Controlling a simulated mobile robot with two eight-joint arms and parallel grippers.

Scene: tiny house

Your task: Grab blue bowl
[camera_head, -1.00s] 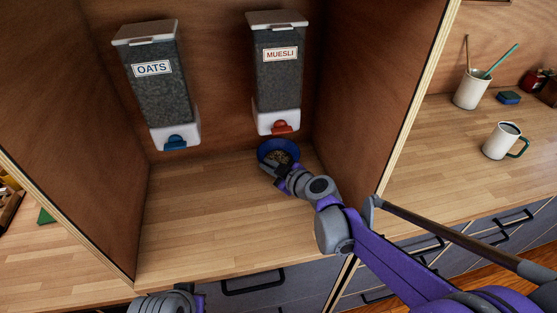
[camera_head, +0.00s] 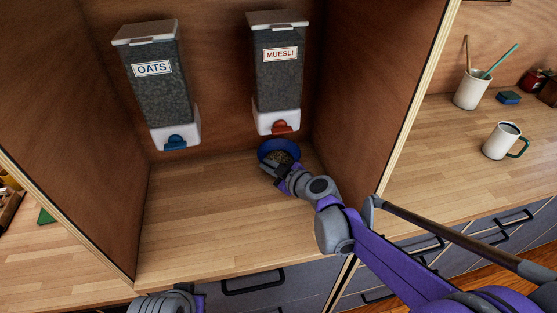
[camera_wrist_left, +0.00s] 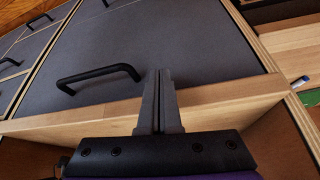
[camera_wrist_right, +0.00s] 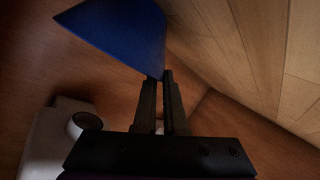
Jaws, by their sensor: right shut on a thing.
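The blue bowl (camera_head: 279,149) sits under the muesli dispenser at the back of the wooden cubby, with brown flakes inside. It also shows in the right wrist view (camera_wrist_right: 115,32), close to the fingertips. My right gripper (camera_head: 277,170) is at the bowl's near rim, shut on the rim; in its wrist view the fingertips (camera_wrist_right: 158,78) meet the bowl's edge. My left gripper (camera_wrist_left: 160,78) is shut and empty, with its fingers together over the counter's front edge. Only part of the left arm shows at the bottom of the head view.
The muesli dispenser (camera_head: 277,75) hangs above the bowl, and the oats dispenser (camera_head: 158,85) hangs to its left. The cubby floor left of the bowl is clear. A wooden side wall (camera_head: 375,90) stands to the right. A mug (camera_head: 502,141) is beyond it.

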